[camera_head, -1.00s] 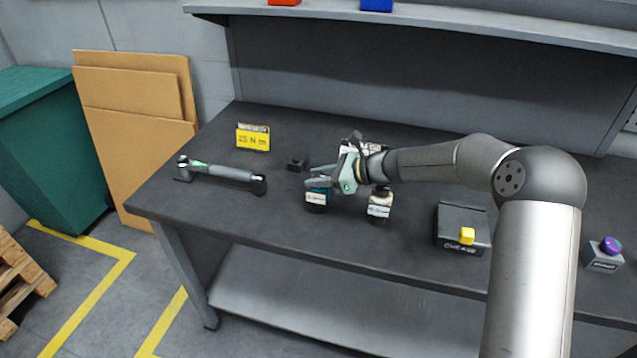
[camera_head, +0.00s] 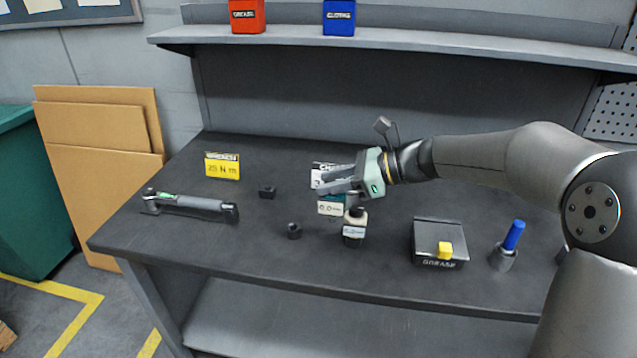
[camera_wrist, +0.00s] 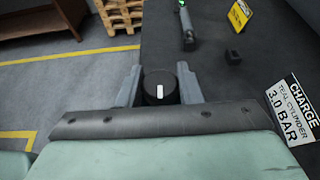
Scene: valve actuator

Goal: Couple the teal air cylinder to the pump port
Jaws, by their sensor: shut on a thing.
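The teal air cylinder (camera_head: 330,206), with a pale label, is between the fingers of my gripper (camera_head: 338,187) in the head view. My gripper is shut on it; the fingers hide much of its upper part. In the wrist view a round black top with a white mark (camera_wrist: 160,88) sits between the two fingertips. Whether its base touches the bench is hard to tell. A small round dark fitting (camera_head: 294,231) stands on the bench to the left and nearer. I cannot tell whether it is the pump port.
A white-labelled cylinder (camera_head: 355,226) stands close at the front right of the teal one. A charge card (camera_wrist: 292,110) reads teal cylinder, 3.0 bar. A torque wrench (camera_head: 190,205), dark block (camera_head: 267,192), grease box (camera_head: 438,243) and blue-handled item (camera_head: 511,240) are on the bench.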

